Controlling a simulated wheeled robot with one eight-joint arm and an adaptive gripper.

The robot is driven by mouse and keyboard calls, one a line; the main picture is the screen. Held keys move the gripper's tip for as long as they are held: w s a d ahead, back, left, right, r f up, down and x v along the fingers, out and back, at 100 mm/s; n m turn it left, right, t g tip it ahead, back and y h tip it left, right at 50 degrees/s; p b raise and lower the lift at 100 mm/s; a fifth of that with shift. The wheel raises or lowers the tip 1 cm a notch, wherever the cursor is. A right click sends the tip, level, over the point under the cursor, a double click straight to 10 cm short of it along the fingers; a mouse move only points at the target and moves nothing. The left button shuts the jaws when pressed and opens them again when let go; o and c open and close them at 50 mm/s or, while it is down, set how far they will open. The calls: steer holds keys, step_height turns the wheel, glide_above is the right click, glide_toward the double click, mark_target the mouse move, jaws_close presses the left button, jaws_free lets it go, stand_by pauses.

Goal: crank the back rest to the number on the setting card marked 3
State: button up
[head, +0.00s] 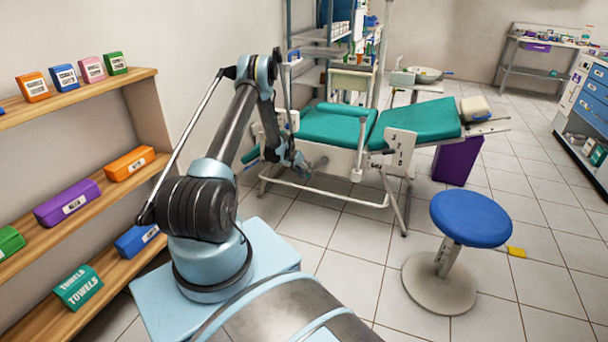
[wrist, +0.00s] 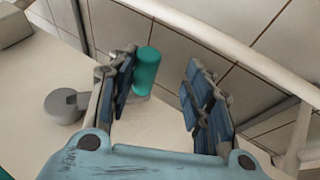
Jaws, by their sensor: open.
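The dental chair has a green seat (head: 335,124) and a green back rest (head: 418,121), which slopes up a little to the right. A white plate with dark marks (head: 399,150) is on the back rest's near side; the marks are too small to read. My gripper (head: 297,162) is low beside the chair's left end. In the wrist view my gripper (wrist: 161,64) is open. A teal cylinder (wrist: 147,68), perhaps a crank grip, shows between and beyond the fingers, nearer the left one. I cannot make out a setting card marked 3.
A white frame bar (wrist: 225,45) runs close past the right finger. A grey round knob (wrist: 66,106) is left of the fingers. A blue stool (head: 470,218) and purple bin (head: 458,160) stand at right. Wooden shelves (head: 75,217) line the left wall.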

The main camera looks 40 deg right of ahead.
steer(key=shift+r, duration=0.1)
stand_by(0.3)
steer(key=v, duration=1.2)
steer(key=shift+d, duration=0.1)
stand_by(0.4)
